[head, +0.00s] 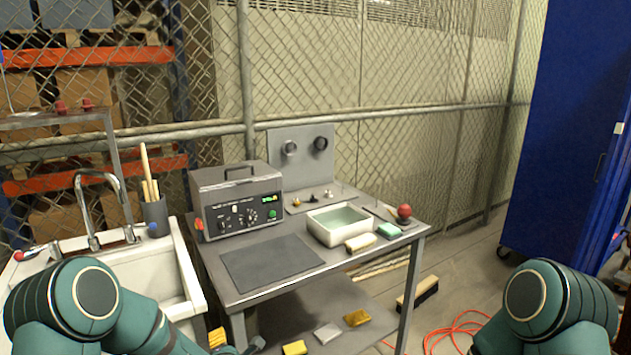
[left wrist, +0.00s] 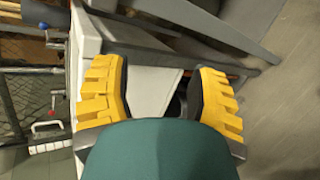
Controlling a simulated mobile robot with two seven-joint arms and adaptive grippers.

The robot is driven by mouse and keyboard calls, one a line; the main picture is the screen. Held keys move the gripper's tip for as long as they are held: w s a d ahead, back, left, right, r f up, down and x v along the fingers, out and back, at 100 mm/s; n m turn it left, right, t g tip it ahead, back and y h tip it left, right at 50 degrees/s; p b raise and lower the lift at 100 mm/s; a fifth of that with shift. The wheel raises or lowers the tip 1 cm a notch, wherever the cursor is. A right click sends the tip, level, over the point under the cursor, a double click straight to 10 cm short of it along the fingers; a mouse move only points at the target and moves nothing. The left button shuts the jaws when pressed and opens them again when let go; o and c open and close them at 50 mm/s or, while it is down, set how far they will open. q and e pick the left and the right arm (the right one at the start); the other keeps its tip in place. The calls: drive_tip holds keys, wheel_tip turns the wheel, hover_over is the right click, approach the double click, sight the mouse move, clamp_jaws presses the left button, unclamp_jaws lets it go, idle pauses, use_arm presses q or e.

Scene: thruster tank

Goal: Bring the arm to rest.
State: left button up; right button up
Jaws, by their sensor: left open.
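My left arm comes in at the lower left of the head view, its teal links bent in front of the sink. My left gripper (head: 230,345) shows only in part at the bottom edge, beside the front left leg of the table. In the left wrist view its yellow fingers with dark pads (left wrist: 158,96) stand wide apart, with nothing between them. A white sink side (left wrist: 150,80) lies behind the gap. A teal link of mine covers the lower middle of that view. My right arm shows only as teal links at the lower right; its gripper is out of view.
The grey table (head: 262,292) carries a control box (head: 240,205), a white tank (head: 325,236), sponges and a red ball (head: 404,211). The white sink (head: 190,278) stands left of it. A brush (head: 418,292) and orange cable (head: 452,328) lie on the floor at right.

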use_arm(q)
drive_tip(key=s+d+f+m+g+h, duration=0.2)
drive_tip(key=s+d+f+m+g, duration=0.1)
drive_tip(key=s+m, duration=0.4)
drive_tip(key=s+d+f+m+g+h, duration=0.3)
drive_tip(key=s+d+f+m, duration=0.1)
drive_tip(key=s+m, duration=0.4)
drive_tip(key=s+d+f+m+g+h, duration=0.3)
drive_tip(key=s+m, duration=0.5)
drive_tip(key=s, duration=0.3)
drive_tip(key=shift+d+f+g, duration=0.6)
drive_tip(key=shift+d+f, duration=0.15)
drive_tip(key=shift+d, duration=0.25)
drive_tip(key=shift+w, duration=0.1)
drive_tip(key=shift+c, duration=1)
drive_tip(key=shift+a, duration=0.15)
